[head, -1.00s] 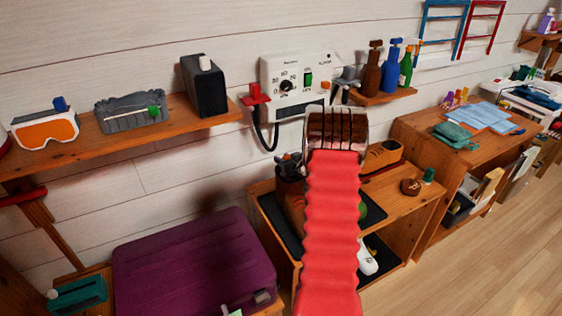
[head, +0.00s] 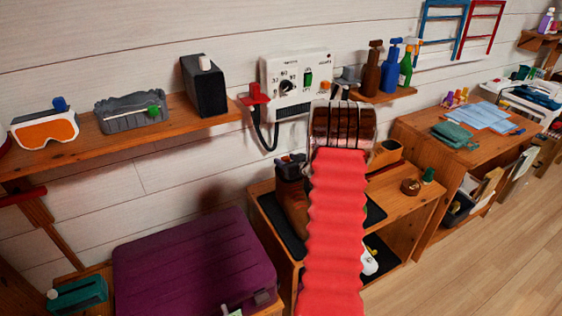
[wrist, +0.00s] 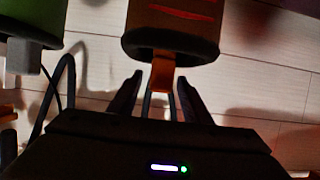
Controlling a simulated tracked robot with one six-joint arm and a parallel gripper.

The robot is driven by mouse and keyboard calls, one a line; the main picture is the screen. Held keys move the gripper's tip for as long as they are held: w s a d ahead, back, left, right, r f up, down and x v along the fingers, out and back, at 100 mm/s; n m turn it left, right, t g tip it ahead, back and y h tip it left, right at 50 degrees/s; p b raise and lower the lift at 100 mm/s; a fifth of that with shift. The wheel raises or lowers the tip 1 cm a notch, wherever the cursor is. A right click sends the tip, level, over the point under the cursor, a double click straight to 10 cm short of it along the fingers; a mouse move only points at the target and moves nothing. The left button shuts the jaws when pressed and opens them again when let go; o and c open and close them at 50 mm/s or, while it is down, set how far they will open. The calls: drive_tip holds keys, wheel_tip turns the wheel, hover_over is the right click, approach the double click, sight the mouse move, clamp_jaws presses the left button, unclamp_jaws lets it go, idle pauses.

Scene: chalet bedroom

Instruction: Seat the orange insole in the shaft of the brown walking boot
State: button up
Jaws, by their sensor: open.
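The brown walking boot (head: 295,208) stands on the rack, left of my red arm, which hides part of it. In the wrist view the boot's shaft (wrist: 168,25), with red lacing and a dark collar, is at the top centre, its rim facing my gripper. The orange insole (wrist: 162,72) sticks out of that rim as a short tab; the rest is hidden in the shaft. My gripper (wrist: 160,80) is open, with one dark finger on each side of the tab. Contact with the tab cannot be told. In the head view my gripper appears as a dark block over the boot.
A green thing with a grey block (wrist: 25,58) is close by at the wrist view's left. A tan shoe (head: 386,152) stands on the rack right of my arm. A wall control box (head: 298,85) and a shelf (head: 215,118) are behind. A purple case (head: 195,265) lies at lower left.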

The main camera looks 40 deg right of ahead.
drive_tip(key=v, duration=0.9)
drive_tip(key=shift+s, duration=0.2)
idle(0.4)
drive_tip(key=a+r+g+h, duration=0.1)
drive_tip(key=a+r+g, duration=0.1)
drive_tip(key=a+r, duration=0.7)
drive_tip(key=a+r+g, duration=0.1)
drive_tip(key=a+r, duration=0.6)
drive_tip(key=a, duration=0.5)
drive_tip(key=s+a+n+g+y, duration=0.1)
drive_tip(key=s+a+g+y, duration=0.1)
drive_tip(key=s+a, duration=0.8)
drive_tip(key=s+a+r+n+g+y, duration=0.1)
drive_tip(key=s+a+n+g+y, duration=0.1)
drive_tip(key=s+a, duration=0.8)
drive_tip(key=a+y, duration=0.1)
drive_tip(key=a, duration=0.7)
drive_tip(key=shift+s+r+n, duration=0.15)
drive_tip(key=shift+s+n, duration=0.05)
drive_tip(key=shift+n, duration=0.1)
